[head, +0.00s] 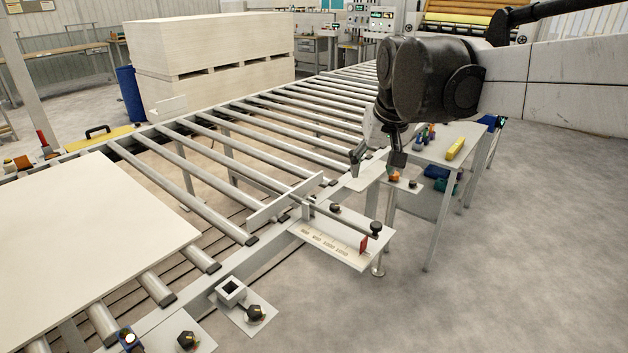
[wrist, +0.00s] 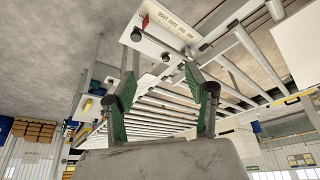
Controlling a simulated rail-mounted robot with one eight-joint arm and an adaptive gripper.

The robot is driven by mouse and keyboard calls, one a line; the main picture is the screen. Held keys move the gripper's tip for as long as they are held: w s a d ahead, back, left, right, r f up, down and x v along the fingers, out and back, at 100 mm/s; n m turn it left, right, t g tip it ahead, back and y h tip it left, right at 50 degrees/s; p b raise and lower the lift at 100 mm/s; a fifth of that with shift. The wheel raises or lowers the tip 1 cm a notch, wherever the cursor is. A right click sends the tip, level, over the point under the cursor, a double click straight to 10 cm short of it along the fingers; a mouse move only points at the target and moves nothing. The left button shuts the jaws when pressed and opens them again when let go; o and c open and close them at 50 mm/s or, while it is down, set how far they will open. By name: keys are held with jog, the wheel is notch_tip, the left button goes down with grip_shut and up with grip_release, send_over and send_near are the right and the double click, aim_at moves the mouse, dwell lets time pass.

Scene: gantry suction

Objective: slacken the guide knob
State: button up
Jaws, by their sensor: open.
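The side guide has a long pale fence plate (head: 285,203), a rod and a white scale plate (head: 325,240) with a red pointer (head: 363,244). A black knob (head: 376,228) is at the rod's outer end, and another dark knob (head: 334,208) sits on the plate. I cannot tell which is the guide knob. In the wrist view, the rod-end knob (wrist: 136,34) and the plate's knob (wrist: 165,57) show near the fingertips. My gripper (head: 378,158) is open and empty, beyond the scale plate in the head view; its fingers (wrist: 160,65) are wide apart.
A roller conveyor (head: 240,130) runs beside the guide, with a large board (head: 85,215) at the left. An orange part (head: 394,177) lies on a small bracket near my gripper. A side table (head: 440,150) stands behind. Black knobs (head: 256,312) on plates are in front.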

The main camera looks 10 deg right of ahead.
jog(key=w+g, duration=0.1)
jog(key=w, duration=1)
jog(key=g+b, duration=0.1)
jog(key=g, duration=0.3)
send_over(335, 205)
notch_tip(335, 205, down, 21)
notch_tip(335, 205, down, 14)
jog(key=shift+s+a+f, duration=0.1)
jog(key=shift+f, duration=0.15)
jog(key=shift+c, duration=0.5)
jog(key=c, duration=1)
jog(key=shift+b, duration=0.3)
jog(key=shift+c, duration=0.2)
